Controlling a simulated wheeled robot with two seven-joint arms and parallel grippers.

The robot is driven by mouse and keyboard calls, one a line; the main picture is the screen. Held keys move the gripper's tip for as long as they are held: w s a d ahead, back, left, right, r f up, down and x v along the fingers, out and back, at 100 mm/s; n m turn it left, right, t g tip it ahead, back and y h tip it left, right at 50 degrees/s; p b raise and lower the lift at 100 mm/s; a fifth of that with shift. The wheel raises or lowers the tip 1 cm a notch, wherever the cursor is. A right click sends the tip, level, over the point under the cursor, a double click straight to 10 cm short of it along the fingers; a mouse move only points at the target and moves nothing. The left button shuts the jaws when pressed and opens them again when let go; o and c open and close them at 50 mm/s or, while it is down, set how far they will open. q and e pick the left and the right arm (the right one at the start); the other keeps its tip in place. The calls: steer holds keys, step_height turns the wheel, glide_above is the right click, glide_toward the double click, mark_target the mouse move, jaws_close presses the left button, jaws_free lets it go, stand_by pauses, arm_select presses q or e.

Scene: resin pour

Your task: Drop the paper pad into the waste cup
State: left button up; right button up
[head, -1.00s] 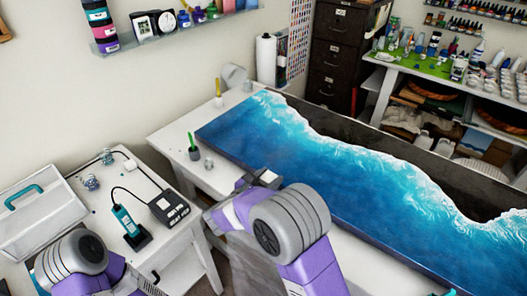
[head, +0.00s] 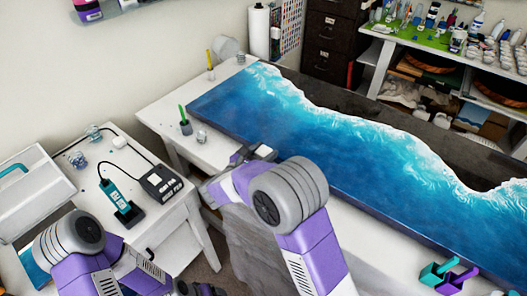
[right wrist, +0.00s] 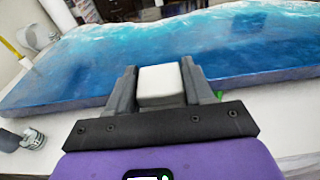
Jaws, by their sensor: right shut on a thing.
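My right gripper (head: 262,152) is above the front edge of the blue resin table. In the right wrist view, its fingers (right wrist: 162,92) are shut on a small white block, taken as the paper pad (right wrist: 161,82). Two possible waste cups stand at the table's left end: a dark grey cup (head: 186,128) with a green stick, and a larger pale cylinder (head: 225,48) near the wall. I cannot tell which is the waste cup. My left arm is at the lower left; its gripper's jaws are unclear.
A small glass jar (head: 201,136) stands beside the grey cup. A yellow-handled brush (head: 210,62) stands farther back. The blue wave slab (head: 300,135) fills most of the table. A side table (head: 185,215) holds a corded tool (head: 121,203) and its box.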

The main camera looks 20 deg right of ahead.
mark_target(259, 156)
steer(key=o, duration=1.1)
steer(key=shift+c, duration=0.2)
steer(key=v, duration=0.7)
steer(key=shift+s+a+p, duration=0.2)
steer(key=shift+p, duration=0.15)
